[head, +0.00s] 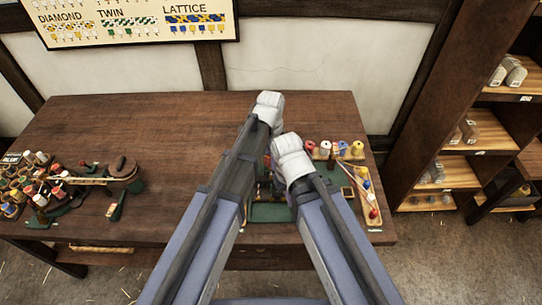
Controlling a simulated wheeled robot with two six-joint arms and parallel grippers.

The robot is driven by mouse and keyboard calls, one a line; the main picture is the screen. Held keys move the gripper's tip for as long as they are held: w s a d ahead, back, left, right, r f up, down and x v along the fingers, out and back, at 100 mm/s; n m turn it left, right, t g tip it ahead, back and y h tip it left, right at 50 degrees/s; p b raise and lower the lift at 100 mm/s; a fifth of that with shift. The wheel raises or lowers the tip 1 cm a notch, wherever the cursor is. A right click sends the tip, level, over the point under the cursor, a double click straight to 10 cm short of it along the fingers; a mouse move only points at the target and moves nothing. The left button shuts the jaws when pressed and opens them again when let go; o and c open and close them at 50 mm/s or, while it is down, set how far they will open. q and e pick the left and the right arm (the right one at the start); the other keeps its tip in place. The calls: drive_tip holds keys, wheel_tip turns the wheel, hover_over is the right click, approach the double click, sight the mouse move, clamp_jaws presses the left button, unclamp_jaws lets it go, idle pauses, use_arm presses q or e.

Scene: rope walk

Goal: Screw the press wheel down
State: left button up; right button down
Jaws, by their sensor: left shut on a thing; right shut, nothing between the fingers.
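My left gripper (269,100) is the higher one, over the right part of the table. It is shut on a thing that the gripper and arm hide. My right gripper (291,150) is lower and a little to the right; it is shut and empty. A green base (270,212) shows on the table between my two forearms, with small dark parts above it. I cannot tell whether it belongs to the press. The press wheel cannot be made out; my arms and grippers cover that area.
Several coloured spools (341,149) stand right of my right gripper, near a narrow wooden tray (367,197). A green-based device with a round brown block (123,168) and many bobbins (33,180) sit at the left. The wooden table (170,130) is clear behind them. Shelves (475,130) stand right.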

use_arm(q)
drive_tip(key=m, duration=0.5)
drive_tip(key=shift+m, duration=0.7)
drive_tip(key=o, duration=1.4)
drive_tip(key=shift+c, duration=0.2)
drive_tip(key=shift+r, duration=0.1)
wheel_tip(320, 180, up, 8)
drive_tip(key=p, duration=0.8)
drive_tip(key=shift+f, duration=0.2)
